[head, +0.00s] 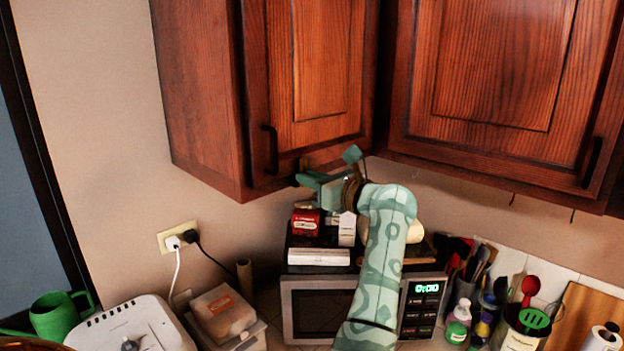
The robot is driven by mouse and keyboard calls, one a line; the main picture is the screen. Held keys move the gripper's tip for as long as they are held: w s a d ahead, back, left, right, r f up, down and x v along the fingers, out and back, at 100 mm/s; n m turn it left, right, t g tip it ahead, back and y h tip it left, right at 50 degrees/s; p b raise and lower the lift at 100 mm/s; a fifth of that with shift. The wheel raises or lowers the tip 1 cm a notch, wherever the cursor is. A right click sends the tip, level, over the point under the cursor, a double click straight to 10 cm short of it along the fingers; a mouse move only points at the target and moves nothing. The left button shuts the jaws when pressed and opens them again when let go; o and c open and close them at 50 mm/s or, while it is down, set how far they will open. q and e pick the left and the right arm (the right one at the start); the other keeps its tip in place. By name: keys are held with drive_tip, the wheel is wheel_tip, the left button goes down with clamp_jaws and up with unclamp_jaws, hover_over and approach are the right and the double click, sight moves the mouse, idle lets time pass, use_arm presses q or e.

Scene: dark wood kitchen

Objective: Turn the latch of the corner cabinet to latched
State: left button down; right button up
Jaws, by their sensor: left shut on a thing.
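The corner cabinet (320,62) is the dark red-brown wooden wall cabinet at upper middle, with its door closed and a black handle (270,150) low on the door's left side. My left gripper (326,168) reaches up from below to the door's lower edge. It is shut on the latch, a small piece at that edge that is mostly hidden by the fingers. Which way the latch is turned cannot be made out. My right gripper is not in view.
A microwave (302,281) stands below with small boxes (305,222) on top, close under my arm. Another wall cabinet (500,65) adjoins on the right. Utensils in holders (520,338) crowd the counter at right.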

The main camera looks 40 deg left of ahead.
use_arm(q)
drive_tip(key=shift+r, duration=0.1)
drive_tip(key=c, duration=1.4)
unclamp_jaws()
drive_tip(key=d+b, duration=0.1)
drive_tip(key=d, duration=0.4)
drive_tip(key=s+d+b, duration=0.1)
drive_tip(key=d+b, duration=0.1)
drive_tip(key=d, duration=0.3)
drive_tip(key=d+b, duration=0.2)
drive_tip(key=d, duration=0.4)
drive_tip(key=shift+s+d, duration=0.1)
drive_tip(key=shift+s, duration=0.05)
